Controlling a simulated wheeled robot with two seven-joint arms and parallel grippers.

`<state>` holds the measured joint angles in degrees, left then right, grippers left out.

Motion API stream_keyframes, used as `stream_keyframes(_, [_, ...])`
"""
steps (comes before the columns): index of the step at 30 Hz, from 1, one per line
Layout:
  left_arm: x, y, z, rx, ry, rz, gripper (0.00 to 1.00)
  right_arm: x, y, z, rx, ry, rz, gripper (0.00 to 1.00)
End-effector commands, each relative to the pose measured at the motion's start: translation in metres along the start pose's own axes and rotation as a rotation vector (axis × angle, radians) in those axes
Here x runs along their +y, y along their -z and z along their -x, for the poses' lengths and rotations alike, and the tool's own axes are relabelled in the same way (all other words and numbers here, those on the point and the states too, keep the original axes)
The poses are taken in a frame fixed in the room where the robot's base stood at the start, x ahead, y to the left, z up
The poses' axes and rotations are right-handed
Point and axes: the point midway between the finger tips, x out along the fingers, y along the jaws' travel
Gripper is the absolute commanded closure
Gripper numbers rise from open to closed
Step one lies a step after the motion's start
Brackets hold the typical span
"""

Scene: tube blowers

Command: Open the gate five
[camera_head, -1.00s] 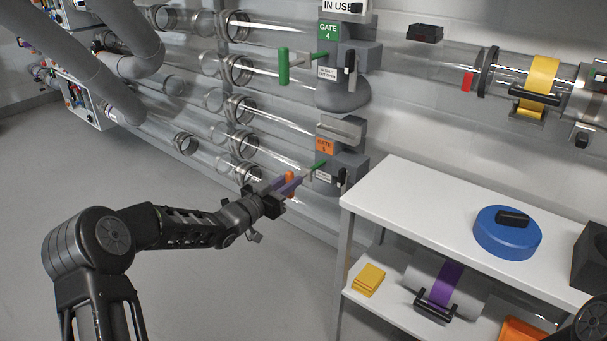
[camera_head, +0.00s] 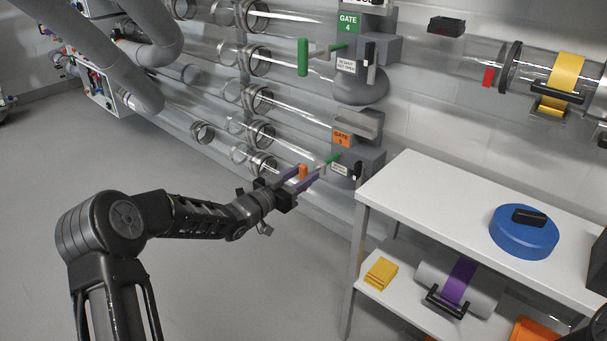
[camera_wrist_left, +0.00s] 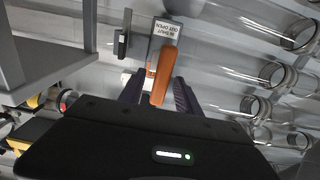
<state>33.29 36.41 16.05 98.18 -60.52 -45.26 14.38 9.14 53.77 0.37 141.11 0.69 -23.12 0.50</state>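Gate five is a grey housing with an orange label (camera_head: 342,138), low on the wall in the head view; part of the label's number is hard to read. My right gripper is not in view.
Gate 4 (camera_head: 348,24), with a green handle (camera_head: 303,57), is above gate five. A white table (camera_head: 450,200) with a blue round object (camera_head: 524,232) stands close to the right. Clear tubes (camera_head: 290,115) run along the wall. The grey floor at left is open.

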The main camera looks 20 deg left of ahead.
Motion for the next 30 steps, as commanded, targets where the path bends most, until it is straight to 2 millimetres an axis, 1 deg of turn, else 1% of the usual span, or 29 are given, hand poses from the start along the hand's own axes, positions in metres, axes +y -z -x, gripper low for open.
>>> stream_keyframes(5, [-0.001, 0.002, 0.023, -0.003, 0.003, 0.0, 0.6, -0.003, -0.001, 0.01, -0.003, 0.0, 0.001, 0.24])
stream_keyframes(12, [-0.001, 0.002, 0.062, -0.002, 0.003, 0.0, 0.6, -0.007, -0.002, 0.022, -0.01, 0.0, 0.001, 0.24])
stream_keyframes(15, [-0.001, 0.001, 0.071, -0.001, 0.001, 0.0, 0.6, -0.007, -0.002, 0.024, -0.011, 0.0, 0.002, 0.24])
stream_keyframes(18, [0.0, 0.0, 0.074, -0.001, 0.001, -0.001, 0.6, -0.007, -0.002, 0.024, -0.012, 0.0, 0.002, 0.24])
stream_keyframes(30, [0.0, 0.0, 0.074, 0.0, 0.001, 0.0, 0.6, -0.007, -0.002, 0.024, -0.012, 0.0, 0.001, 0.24])
